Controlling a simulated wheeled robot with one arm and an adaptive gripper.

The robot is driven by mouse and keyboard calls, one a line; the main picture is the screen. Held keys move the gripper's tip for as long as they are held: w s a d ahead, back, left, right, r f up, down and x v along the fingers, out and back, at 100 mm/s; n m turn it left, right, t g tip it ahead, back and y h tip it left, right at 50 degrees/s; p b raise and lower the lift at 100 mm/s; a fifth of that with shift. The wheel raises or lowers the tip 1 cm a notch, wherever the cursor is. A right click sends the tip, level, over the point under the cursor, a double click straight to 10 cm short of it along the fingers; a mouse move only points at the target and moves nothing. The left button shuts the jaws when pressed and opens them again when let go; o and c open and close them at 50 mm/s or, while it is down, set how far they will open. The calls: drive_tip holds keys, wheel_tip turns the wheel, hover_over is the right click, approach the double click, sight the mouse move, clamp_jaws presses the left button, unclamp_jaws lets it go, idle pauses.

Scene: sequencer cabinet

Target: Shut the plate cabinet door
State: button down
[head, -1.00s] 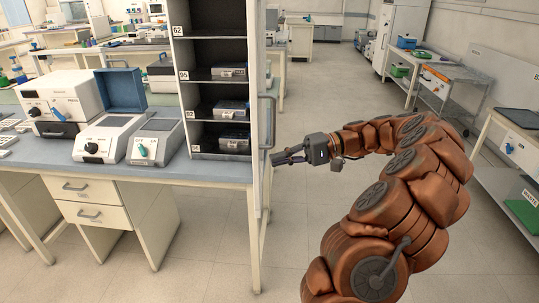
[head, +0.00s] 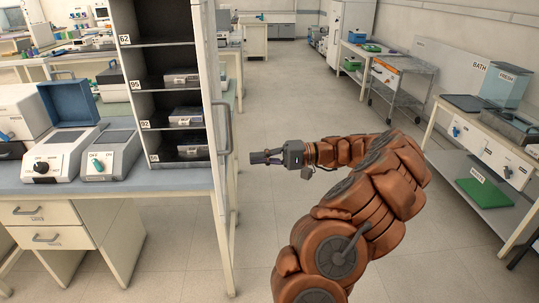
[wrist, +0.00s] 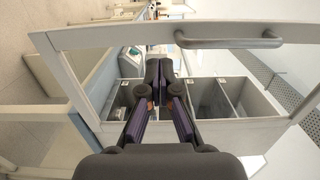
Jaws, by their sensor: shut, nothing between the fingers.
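The plate cabinet (head: 128,90) stands on the bench, its dark numbered shelves facing me. Its pale-framed door (head: 203,90) stands open at the cabinet's right side, seen nearly edge-on. The door's bar handle (head: 225,126) is on its right face. My gripper (head: 252,158) is shut and empty, to the right of the door at about the height of the handle's lower end, with a small gap in the picture. In the wrist view, the gripper (wrist: 160,68) points at the door frame (wrist: 100,38), with the handle (wrist: 230,41) above its fingers. Compartments show beyond the frame.
Benchtop instruments (head: 108,155) stand left of the cabinet. Drawers (head: 45,225) hang below the bench. The floor (head: 290,90) behind and right of my arm is open. A cart (head: 398,85) and a side bench (head: 490,135) with a bath line the right.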

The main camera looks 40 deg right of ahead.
drive_tip(key=p+x, duration=0.2)
drive_tip(key=x, duration=0.6)
drive_tip(key=shift+p, duration=0.35)
drive_tip(key=shift+a, duration=0.15)
